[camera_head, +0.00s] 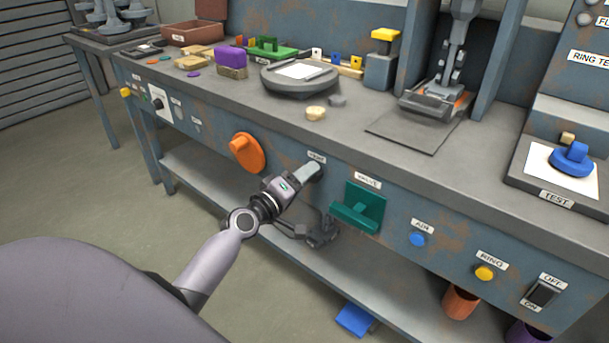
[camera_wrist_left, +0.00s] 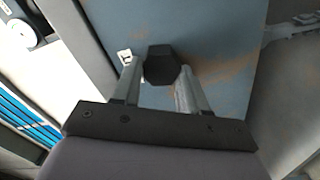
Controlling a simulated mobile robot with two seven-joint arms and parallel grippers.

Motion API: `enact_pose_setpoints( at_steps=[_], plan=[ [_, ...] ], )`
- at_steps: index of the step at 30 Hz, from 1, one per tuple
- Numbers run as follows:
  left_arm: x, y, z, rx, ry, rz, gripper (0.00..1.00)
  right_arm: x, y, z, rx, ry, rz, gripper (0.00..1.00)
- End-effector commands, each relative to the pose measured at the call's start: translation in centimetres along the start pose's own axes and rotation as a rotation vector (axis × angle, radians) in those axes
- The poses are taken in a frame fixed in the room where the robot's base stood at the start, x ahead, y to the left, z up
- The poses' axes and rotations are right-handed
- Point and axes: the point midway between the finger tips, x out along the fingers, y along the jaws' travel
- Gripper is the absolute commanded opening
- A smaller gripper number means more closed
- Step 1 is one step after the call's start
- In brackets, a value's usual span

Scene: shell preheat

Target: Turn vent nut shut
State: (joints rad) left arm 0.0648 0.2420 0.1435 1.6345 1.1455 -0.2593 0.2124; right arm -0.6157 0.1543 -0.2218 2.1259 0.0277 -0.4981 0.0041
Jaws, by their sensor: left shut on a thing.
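The vent nut is a dark hexagonal nut (camera_wrist_left: 160,66) on the blue-grey bench front, seen in the left wrist view. My left gripper (camera_wrist_left: 157,82) has its two pale fingers on either side of the nut and is shut on it. In the head view my left gripper (camera_head: 312,172) reaches the bench front just below a small white label (camera_head: 316,158), and its fingers largely hide the nut there. My right gripper is not in view.
An orange knob (camera_head: 247,153) is left of my gripper and a green valve handle (camera_head: 358,208) is right of it. A blue button (camera_head: 417,239) and a yellow button (camera_head: 484,273) are further right. A lower shelf (camera_head: 290,255) runs beneath.

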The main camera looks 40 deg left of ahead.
Motion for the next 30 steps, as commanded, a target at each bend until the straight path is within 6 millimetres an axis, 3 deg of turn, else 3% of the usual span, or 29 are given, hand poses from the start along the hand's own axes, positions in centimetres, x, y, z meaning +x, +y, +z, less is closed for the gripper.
enact_pose_setpoints(
  at_steps=[12,29,30],
  plan=[
    [0.01,-0.04,-0.14,-0.190,0.003,0.001,0.13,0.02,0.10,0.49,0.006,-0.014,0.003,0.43],
    [0.01,-0.07,-0.16,-0.219,0.005,0.002,0.13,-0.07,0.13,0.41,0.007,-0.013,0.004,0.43],
    [0.01,-0.07,-0.17,-0.219,0.005,0.002,0.53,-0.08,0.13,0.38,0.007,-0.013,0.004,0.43]
  ],
)
